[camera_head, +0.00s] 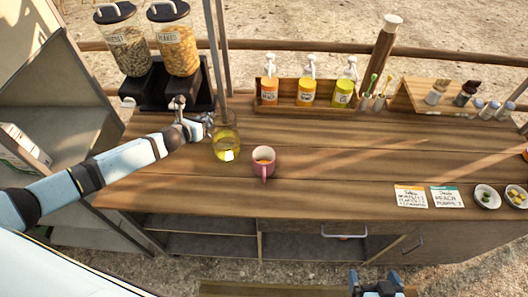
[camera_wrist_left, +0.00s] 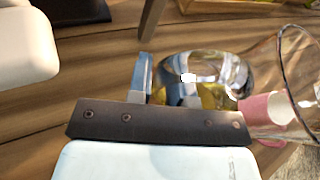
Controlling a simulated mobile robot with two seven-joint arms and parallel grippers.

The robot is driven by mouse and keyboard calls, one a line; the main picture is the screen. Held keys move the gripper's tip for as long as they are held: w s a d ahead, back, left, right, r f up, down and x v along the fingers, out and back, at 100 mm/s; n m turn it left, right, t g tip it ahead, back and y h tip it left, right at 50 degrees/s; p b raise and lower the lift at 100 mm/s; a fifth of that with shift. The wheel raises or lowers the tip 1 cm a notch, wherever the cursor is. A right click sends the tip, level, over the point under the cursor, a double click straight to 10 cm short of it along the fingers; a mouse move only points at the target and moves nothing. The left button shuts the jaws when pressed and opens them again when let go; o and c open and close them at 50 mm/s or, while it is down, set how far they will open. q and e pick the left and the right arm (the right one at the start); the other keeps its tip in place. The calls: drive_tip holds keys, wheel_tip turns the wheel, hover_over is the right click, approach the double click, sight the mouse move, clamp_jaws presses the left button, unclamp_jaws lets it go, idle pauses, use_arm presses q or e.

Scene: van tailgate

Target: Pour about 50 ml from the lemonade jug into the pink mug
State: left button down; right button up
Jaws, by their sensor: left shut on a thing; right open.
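The lemonade jug (camera_head: 226,147) is clear glass with yellow liquid low in it and a white label. It looks about upright; whether it touches the counter I cannot tell. My left gripper (camera_head: 205,122) is shut on the jug at its left side. In the left wrist view the jug's yellow part (camera_wrist_left: 215,98) shows beyond the gripper, partly hidden by it. My right gripper (camera_head: 376,284) is open and empty at the bottom edge.
Two cereal dispensers (camera_head: 176,48) stand behind the jug at the back left. A wooden rack of pump bottles (camera_head: 308,92) stands at the back middle. Two cards (camera_head: 428,196) and small bowls (camera_head: 487,197) lie at the right. The wooden counter (camera_head: 335,165) right of the mug is clear.

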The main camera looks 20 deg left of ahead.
use_arm(q)
drive_tip(key=shift+d+r, duration=0.1)
drive_tip(key=shift+r, duration=0.2)
